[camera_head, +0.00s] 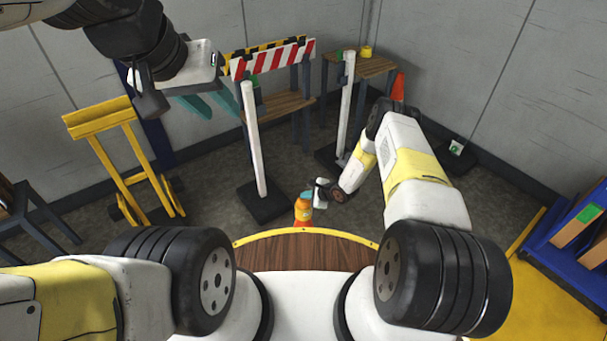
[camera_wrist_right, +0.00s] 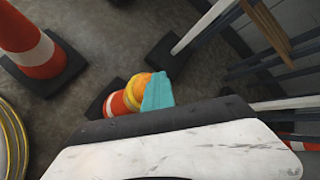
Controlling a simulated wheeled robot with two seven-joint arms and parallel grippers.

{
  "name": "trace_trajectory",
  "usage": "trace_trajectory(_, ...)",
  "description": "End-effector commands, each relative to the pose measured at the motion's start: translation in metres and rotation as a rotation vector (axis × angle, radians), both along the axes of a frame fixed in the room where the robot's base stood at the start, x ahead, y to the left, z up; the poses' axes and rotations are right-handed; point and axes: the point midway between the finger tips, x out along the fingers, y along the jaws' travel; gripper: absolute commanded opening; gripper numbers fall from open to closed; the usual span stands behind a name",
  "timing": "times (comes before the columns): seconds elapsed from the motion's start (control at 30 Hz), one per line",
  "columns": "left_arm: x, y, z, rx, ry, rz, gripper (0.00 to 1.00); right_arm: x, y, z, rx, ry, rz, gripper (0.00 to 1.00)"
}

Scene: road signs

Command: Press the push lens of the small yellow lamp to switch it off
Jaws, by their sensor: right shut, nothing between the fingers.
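A small yellow-orange lamp (camera_head: 303,209) sits low in front of my round wooden top in the head view. In the right wrist view the lamp (camera_wrist_right: 135,92) sits on an orange-and-white striped body (camera_wrist_right: 117,104). My right gripper (camera_head: 307,196) is shut and empty, its teal fingertips at the lamp's upper edge. In the right wrist view its fingers (camera_wrist_right: 158,92) cover the lamp's right side, and I cannot tell if they touch it. My left gripper (camera_head: 207,104) is raised at the upper left, its teal fingers apart and empty, far from the lamp.
White posts on dark bases (camera_head: 256,150) stand behind the lamp, before a striped barrier (camera_head: 272,58). A blue rack (camera_head: 560,245) is at right. An orange cone (camera_wrist_right: 32,45) stands left in the wrist view.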

Motion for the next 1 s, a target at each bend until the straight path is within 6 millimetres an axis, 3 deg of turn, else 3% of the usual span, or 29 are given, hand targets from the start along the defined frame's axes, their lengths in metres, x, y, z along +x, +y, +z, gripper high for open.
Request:
trace_trajectory(0.03, 0.0, 0.0, 0.0, 0.0, 0.0, 0.0, 0.36, -0.015, -0.006, -0.012, -0.02, 0.036, 0.003, 0.0)
trace_trajectory(0.6, 0.0, 0.0, 0.0, 0.0, 0.0, 0.0, 0.36, -0.01, -0.003, 0.046, -0.014, 0.023, 0.003, 0.0)
trace_trajectory(1.0, 0.0, 0.0, 0.0, 0.0, 0.0, 0.0, 0.36, -0.008, -0.002, 0.05, -0.012, 0.02, 0.003, 0.0)
